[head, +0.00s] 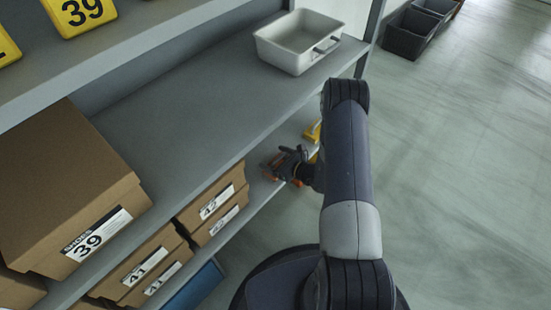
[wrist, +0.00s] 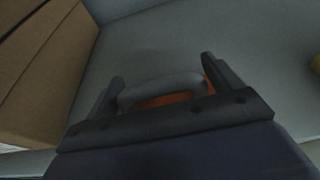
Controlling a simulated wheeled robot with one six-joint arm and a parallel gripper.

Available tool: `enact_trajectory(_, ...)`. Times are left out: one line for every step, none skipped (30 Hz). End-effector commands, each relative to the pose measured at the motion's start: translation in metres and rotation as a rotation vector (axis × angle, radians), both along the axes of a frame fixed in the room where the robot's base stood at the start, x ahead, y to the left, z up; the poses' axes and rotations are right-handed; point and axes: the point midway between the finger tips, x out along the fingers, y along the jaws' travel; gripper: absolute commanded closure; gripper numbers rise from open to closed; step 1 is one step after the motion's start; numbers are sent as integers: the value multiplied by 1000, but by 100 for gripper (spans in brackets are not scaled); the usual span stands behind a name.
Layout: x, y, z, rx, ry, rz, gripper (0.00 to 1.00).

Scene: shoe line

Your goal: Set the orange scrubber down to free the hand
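The orange scrubber (head: 269,173) is at my gripper (head: 283,165), low by the edge of the lower shelf in the head view. In the wrist view the scrubber's grey grip (wrist: 162,88) and a strip of orange lie between the two dark fingers of my gripper (wrist: 163,72). The grip fills the gap, and the fingers look closed on it. The fingers and palm hide much of the scrubber. Whether its underside touches the shelf cannot be told.
Shoe boxes (head: 212,210) stand left of my gripper on the lower shelf; a box side (wrist: 45,65) is close in the wrist view. A yellow item (head: 313,131) lies to the right. A grey bin (head: 283,52) stands on the shelf above. Bare shelf surface (wrist: 160,38) shows beyond the fingers.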

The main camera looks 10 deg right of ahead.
Motion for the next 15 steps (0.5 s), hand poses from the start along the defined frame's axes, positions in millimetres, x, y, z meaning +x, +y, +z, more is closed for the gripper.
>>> enact_trajectory(0,0,0,0,0,0,9)
enact_trajectory(0,0,0,0,0,0,7)
enact_trajectory(0,0,0,0,0,0,4)
enact_trajectory(0,0,0,0,0,0,2)
enact_trajectory(0,0,0,0,0,0,2)
enact_trajectory(0,0,0,0,0,0,2)
enact_trajectory(0,0,0,0,0,0,2)
enact_trajectory(0,0,0,0,0,0,2)
enact_trajectory(0,0,0,0,0,0,2)
enact_trajectory(0,0,0,0,0,0,2)
enact_trajectory(0,0,0,0,0,0,2)
enact_trajectory(0,0,1,0,0,0,2)
enact_trajectory(0,0,1,0,0,0,2)
enact_trajectory(0,0,1,0,0,0,2)
enact_trajectory(0,0,1,1,1,0,2)
